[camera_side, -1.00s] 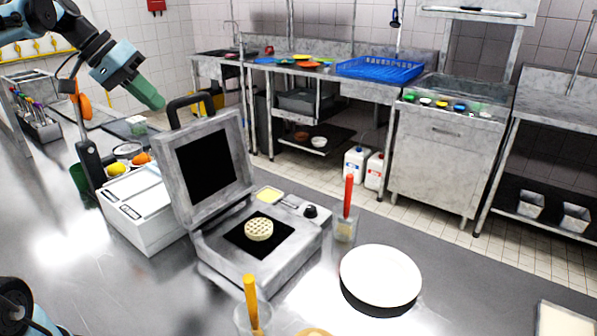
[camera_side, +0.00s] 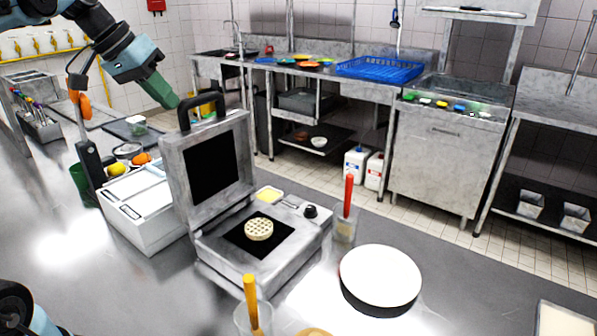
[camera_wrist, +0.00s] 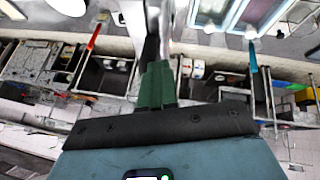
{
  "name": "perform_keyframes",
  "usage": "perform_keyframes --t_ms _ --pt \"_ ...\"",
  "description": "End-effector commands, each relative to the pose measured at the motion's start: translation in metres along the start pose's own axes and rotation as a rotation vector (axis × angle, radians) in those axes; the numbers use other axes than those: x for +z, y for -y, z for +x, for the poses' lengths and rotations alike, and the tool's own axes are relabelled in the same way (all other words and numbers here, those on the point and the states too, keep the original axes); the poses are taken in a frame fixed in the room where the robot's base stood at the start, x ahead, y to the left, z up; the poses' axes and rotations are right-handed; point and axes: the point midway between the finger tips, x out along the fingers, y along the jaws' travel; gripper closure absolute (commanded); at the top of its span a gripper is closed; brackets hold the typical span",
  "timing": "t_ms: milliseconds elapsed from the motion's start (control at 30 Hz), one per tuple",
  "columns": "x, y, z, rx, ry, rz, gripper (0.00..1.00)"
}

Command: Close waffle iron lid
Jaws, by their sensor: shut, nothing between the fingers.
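The waffle iron base (camera_side: 292,256) stands on the metal counter. Its lid (camera_side: 211,168) is raised, roughly upright, with the dark inner plate facing the base. The black lid handle (camera_side: 201,106) is on top of the lid. A round pale waffle (camera_side: 259,229) lies on the dark lower plate. My gripper (camera_side: 167,95), with green fingers, is shut and empty, just behind and left of the handle. I cannot tell whether it touches the handle. In the wrist view the shut fingers (camera_wrist: 158,75) show in the middle; a dark upright shape lies beyond them.
A white round pan (camera_side: 381,275) is on the counter to the right. A red-handled tool in a clear cup (camera_side: 344,228) stands beside the iron, and a yellow-handled one in a cup (camera_side: 252,315) is in front. A white box (camera_side: 146,216) stands left of the iron.

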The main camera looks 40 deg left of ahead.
Motion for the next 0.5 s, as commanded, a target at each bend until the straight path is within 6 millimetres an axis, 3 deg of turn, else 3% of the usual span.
perform_keyframes --t_ms 100,500 --pt "0.005 -0.024 0.001 -0.057 -0.008 0.045 1.00" --pt "0.022 -0.088 0.014 -0.262 -0.043 0.172 1.00"
